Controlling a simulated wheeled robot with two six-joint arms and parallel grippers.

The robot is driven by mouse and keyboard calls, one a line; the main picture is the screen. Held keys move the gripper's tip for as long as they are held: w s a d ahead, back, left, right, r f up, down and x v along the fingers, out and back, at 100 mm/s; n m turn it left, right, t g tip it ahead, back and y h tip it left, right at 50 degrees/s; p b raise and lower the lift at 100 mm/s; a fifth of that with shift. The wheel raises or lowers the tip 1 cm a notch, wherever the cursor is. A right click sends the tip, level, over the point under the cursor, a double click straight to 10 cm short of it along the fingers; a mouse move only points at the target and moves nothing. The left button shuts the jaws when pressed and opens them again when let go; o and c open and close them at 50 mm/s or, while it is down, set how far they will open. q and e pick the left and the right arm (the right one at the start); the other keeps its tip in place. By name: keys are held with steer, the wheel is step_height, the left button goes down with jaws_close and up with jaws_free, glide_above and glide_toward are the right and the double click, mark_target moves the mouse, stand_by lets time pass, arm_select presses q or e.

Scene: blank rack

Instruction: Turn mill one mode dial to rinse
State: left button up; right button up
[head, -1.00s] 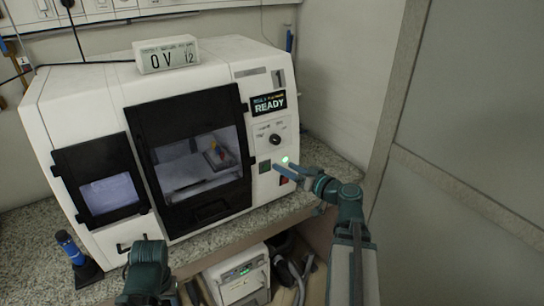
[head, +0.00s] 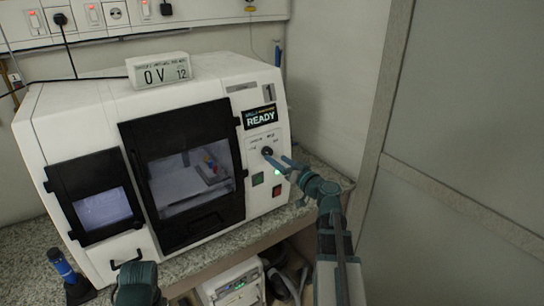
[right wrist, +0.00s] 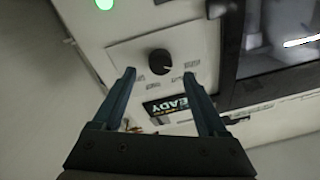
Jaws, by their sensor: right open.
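The white mill (head: 75,110), marked 1, stands on the speckled counter with a display (head: 260,116) reading READY. Its black mode dial (head: 267,151) sits on a pale panel below the display. In the right wrist view the dial (right wrist: 160,62) shows round with small labels around it, too small to read. My right gripper (head: 278,160) is open just in front of the dial. In the right wrist view its two fingers (right wrist: 160,75) point at the panel, one on each side of the dial, with nothing between them. My left arm shows at the bottom left; its gripper's fingers are not visible.
A green button (head: 257,178) and a red switch (head: 277,190) lie below the dial. A small display box (head: 158,69) sits on top of the mill. A blue tool (head: 62,266) stands at the left. A wall panel (head: 460,120) fills the right side.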

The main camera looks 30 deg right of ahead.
mark_target(269, 153)
steer(key=shift+w+a, duration=0.15)
steer(key=shift+w, duration=0.9)
steer(key=shift+w+a, duration=0.1)
steer(key=shift+w, duration=0.9)
jaws_close()
